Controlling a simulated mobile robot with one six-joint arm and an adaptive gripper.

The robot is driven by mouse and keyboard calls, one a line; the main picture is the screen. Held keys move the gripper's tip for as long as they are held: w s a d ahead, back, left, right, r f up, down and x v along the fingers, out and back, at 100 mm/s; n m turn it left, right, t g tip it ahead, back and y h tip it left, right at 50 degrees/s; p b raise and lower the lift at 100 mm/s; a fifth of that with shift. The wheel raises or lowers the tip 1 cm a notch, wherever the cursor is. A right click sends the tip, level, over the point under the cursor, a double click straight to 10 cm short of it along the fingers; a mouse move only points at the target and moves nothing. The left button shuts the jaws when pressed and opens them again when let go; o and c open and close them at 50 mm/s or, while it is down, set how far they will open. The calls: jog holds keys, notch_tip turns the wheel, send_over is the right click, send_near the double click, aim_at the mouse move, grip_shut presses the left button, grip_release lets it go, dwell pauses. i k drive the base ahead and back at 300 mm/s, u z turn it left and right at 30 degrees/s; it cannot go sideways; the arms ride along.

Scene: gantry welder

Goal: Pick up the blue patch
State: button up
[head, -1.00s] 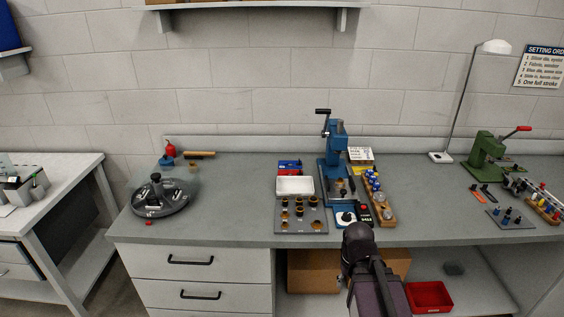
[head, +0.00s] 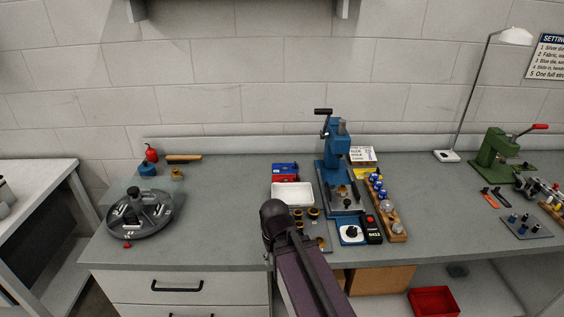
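I cannot make out a thing that is clearly a blue patch. Small blue things on the bench are a blue box (head: 285,167) behind the white tray, a blue-edged dial unit (head: 352,235) before the blue press (head: 336,165), and a blue item (head: 148,169) at the left by a red bottle. My arm rises from the bottom of the head view, its dark rounded joint in front of the tray of dark rings. No fingertips show, so my gripper is out of view. The arm hides part of the ring tray.
The white tray (head: 292,195) stands left of the press. A wooden rack (head: 388,215) of bottles is to its right. A round dark fixture (head: 140,214) sits at the left, a green press (head: 493,152) at the right. The bench (head: 220,215) is clear between fixture and tray.

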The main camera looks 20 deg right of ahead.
aim_at(291, 167)
jog(key=z, duration=0.15)
jog(key=i, duration=0.9)
jog(key=z, duration=0.4)
